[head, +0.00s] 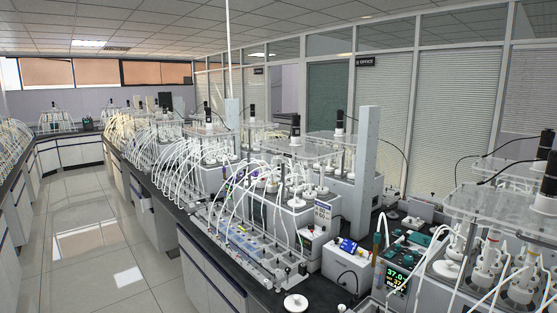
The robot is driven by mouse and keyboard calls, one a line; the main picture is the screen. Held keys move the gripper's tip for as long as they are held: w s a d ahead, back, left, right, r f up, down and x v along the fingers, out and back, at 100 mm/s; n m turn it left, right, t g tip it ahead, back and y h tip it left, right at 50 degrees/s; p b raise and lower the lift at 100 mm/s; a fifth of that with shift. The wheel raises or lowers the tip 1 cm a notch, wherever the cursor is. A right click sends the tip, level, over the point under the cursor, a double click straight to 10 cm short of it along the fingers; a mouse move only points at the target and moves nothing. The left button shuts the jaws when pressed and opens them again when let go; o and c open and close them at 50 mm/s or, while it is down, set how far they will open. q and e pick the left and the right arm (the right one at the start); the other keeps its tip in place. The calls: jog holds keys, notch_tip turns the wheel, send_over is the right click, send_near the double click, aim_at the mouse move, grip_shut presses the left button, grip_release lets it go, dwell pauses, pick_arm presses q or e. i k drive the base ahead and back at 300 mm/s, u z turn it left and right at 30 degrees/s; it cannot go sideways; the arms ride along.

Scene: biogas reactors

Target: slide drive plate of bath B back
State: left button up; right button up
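Several water baths with reactor bottles stand along the dark bench. A clear drive plate (285,149) with a black motor (295,128) sits above the middle white bath (318,243). Another clear drive plate (490,204) with black motors is above the bath at the right edge, partly cut off by the frame. A small label (323,212) is on the middle bath, but its letter is too small to read. I cannot tell which bath is B. Neither of my grippers is in view.
White tubes (222,185) arch from the bottles to a rack of bluish units (255,245) along the bench front. A grey column (368,158) rises behind the middle bath. A device with a lit display (398,279) stands at the right front. The tiled aisle (95,235) is clear.

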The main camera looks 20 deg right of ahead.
aim_at(291, 147)
jog(key=u, duration=0.6)
jog(key=i, duration=2.1)
jog(key=z, duration=0.9)
